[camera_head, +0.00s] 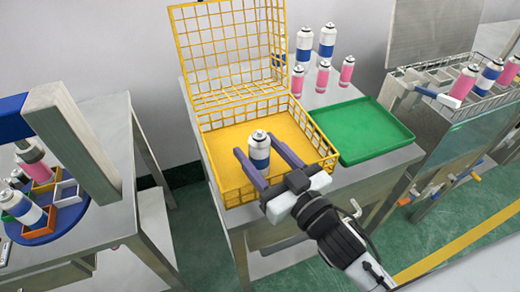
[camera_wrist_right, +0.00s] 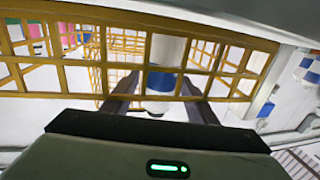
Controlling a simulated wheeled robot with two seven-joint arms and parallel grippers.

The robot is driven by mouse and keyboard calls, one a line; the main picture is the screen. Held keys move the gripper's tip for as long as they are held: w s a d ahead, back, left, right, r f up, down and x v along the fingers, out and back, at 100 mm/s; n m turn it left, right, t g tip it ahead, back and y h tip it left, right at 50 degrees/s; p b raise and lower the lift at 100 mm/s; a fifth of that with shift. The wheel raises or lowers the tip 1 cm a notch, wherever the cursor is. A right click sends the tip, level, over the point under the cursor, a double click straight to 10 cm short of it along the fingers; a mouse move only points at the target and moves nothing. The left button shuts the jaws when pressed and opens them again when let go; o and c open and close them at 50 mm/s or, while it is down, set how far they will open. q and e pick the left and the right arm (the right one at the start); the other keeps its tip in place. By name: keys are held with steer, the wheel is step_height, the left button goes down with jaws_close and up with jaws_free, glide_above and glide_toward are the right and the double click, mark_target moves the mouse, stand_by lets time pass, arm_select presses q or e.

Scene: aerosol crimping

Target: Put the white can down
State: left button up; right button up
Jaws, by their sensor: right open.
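The white can (camera_head: 259,152) with a blue band stands upright inside the yellow wire basket (camera_head: 222,172), on its yellow floor. My right gripper (camera_head: 260,156) reaches over the basket's front wall and is open, with one finger on each side of the can. In the right wrist view the can (camera_wrist_right: 161,82) shows between the two fingers (camera_wrist_right: 160,92), behind the yellow wires. I cannot tell whether a finger touches the can. My left gripper is not in view.
The basket's mesh lid (camera_head: 228,50) stands open at the back. A green tray (camera_head: 362,130) lies to the right. Several white and pink cans stand behind it. A blue turntable (camera_head: 62,222) with cans is at the left, and a wire rack (camera_head: 462,108) with cans is at the right.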

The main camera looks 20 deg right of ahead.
steer(key=shift+r, duration=0.25)
steer(key=shift+r+p, duration=0.5)
steer(key=shift+r, duration=0.15)
steer(key=b+v, duration=0.2)
steer(key=v, duration=1)
steer(key=shift+f, duration=0.25)
